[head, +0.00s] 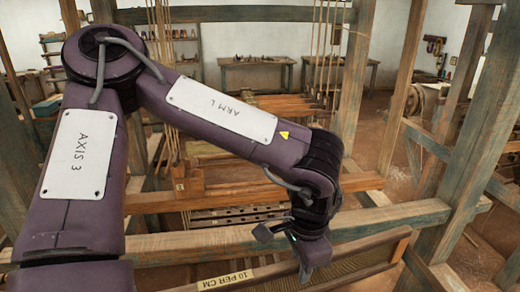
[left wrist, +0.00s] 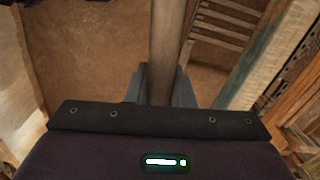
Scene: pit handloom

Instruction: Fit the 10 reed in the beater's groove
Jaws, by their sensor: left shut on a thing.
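The 10 reed (head: 362,264), a long wooden-edged strip with a fine comb face and a "10 PER CM" label, lies across the bottom of the head view. My left gripper (head: 304,262) points down and is shut on its upper edge near the middle. In the left wrist view a wooden bar (left wrist: 165,45), the reed's edge, runs between the two fingers (left wrist: 162,88). What looks like the beater (head: 230,193), wooden bars across the loom, is behind my left arm and partly hidden. I cannot make out its groove. My right gripper is out of view.
A greenish loom rail (head: 385,219) crosses just behind the reed. Thick posts (head: 354,75) and a slanted frame (head: 465,150) stand at the right. Cords and rods hang at the back. Benches (head: 255,64) stand far off, with open floor before them.

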